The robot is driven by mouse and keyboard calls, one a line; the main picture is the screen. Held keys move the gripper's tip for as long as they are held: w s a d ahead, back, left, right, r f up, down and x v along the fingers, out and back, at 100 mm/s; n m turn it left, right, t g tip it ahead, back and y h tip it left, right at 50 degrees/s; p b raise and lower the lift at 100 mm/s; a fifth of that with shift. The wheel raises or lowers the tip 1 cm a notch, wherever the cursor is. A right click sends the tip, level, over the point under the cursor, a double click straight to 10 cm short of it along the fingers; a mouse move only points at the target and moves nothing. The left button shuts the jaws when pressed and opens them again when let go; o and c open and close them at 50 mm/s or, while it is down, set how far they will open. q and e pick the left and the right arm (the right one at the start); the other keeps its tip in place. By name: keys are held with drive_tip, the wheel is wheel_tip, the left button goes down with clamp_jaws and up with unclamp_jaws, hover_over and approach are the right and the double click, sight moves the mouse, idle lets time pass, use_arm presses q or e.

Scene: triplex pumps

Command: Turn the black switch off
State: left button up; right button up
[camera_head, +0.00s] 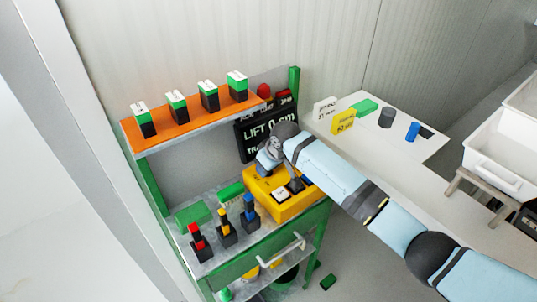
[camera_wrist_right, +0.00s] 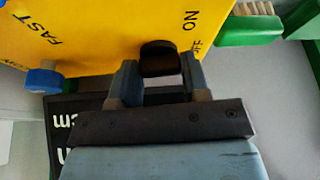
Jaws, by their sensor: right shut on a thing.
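The black switch (camera_wrist_right: 160,58) is a dark rounded knob on the yellow control box (camera_wrist_right: 95,35), beside the printed words ON and OFF. My right gripper (camera_wrist_right: 161,84) is shut on it, with one finger on each side in the right wrist view. I cannot tell which word the switch points to. In the head view my right arm reaches in from the right to the back of the yellow box (camera_head: 286,212). There the wrist hides the fingers and the switch. My left gripper is not in view.
A blue knob (camera_wrist_right: 42,78) sits near FAST on the same box. A black LIFT display (camera_head: 262,134) stands behind it. Coloured switches (camera_head: 226,232) stand on the green bench to the left. An orange shelf (camera_head: 190,127) is above. A white table (camera_head: 405,180) lies right.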

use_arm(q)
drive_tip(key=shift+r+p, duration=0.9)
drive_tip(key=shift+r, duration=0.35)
use_arm(e)
drive_tip(key=shift+r+m+t, duration=0.1)
drive_tip(key=shift+m+t, duration=0.2)
drive_tip(key=shift+m, duration=0.5)
drive_tip(key=o, duration=0.6)
drive_tip(key=shift+o, duration=0.2)
use_arm(q)
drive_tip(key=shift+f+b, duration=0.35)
drive_tip(key=shift+b, duration=0.1)
use_arm(e)
drive_tip(key=v, duration=1.3)
drive_tip(key=shift+a+r, duration=0.15)
drive_tip(key=shift+r, duration=0.25)
drive_tip(key=shift+s+f, duration=0.1)
drive_tip(key=shift+s, duration=0.05)
